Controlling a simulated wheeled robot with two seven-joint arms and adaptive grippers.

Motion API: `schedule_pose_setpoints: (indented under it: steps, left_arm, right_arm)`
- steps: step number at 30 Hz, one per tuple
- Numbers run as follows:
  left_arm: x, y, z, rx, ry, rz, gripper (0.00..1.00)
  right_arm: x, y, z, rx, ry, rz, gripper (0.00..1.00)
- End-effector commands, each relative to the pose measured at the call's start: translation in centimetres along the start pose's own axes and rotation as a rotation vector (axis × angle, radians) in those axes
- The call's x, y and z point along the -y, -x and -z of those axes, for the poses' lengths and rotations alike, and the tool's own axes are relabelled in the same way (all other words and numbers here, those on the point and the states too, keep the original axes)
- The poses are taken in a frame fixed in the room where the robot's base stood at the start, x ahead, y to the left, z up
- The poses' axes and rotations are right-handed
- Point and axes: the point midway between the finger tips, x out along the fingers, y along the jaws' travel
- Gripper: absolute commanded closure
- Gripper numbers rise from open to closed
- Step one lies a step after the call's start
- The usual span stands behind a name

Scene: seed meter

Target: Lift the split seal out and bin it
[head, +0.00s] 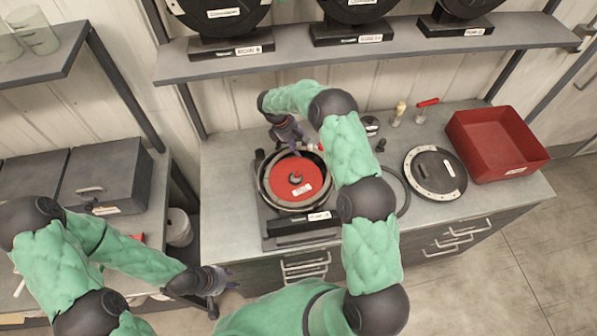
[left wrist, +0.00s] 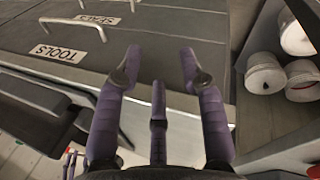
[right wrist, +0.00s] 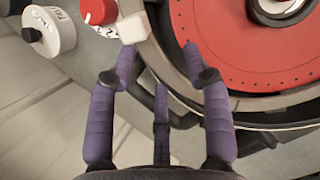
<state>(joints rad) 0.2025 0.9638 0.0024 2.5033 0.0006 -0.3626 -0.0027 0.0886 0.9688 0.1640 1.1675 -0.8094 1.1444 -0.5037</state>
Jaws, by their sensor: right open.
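The seed meter housing (head: 262,182) is open on the bench, with a red disc (head: 284,176) and central hub inside. A split seal cannot be made out in it; a dark rim circles the disc. A thin black ring (head: 408,195) lies on the bench, partly behind my right arm. The red bin (head: 487,148) stands at the back right. My right gripper (head: 296,138) is at the housing's back edge; in the right wrist view its fingers (right wrist: 158,55) are open around or above a pale block (right wrist: 133,27). My left gripper (head: 222,292) is open and empty before the drawers (left wrist: 150,50).
A round black lid (head: 435,172) lies flat between the ring and bin. A red-handled tool (head: 427,103) and small bottle (head: 398,113) stand behind. A shelf (head: 350,48) overhangs the bench's back.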

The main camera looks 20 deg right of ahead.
Motion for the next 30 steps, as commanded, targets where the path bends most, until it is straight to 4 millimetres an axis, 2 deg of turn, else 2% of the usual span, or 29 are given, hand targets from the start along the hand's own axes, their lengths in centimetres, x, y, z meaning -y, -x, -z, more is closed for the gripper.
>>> schedule_pose_setpoints:
  steps: [2,3,8,22,26,30]
  left_arm:
    - [0.0,0.0,0.0,0.000,0.000,0.000,0.60]
    - [0.0,0.0,0.0,0.000,0.000,0.000,0.60]
    - [0.0,0.0,0.0,0.000,0.000,0.000,0.60]
    - [0.0,-0.1,0.0,0.000,0.000,0.000,0.60]
    - [0.1,-0.3,0.0,0.000,0.000,0.000,0.60]
    - [0.2,-0.7,0.0,0.000,0.000,0.000,0.60]
  right_arm:
    - [0.0,0.0,0.0,0.000,0.000,0.000,0.50]
    - [0.0,0.0,0.0,0.000,0.000,0.000,0.56]
    - [0.1,0.0,0.0,0.001,0.001,0.001,1.00]
    - [0.4,0.0,-0.2,0.008,0.004,0.011,1.00]
    - [0.4,0.8,-0.5,0.007,0.004,0.011,1.00]
    - [0.2,2.4,-1.2,0.007,0.003,0.010,1.00]
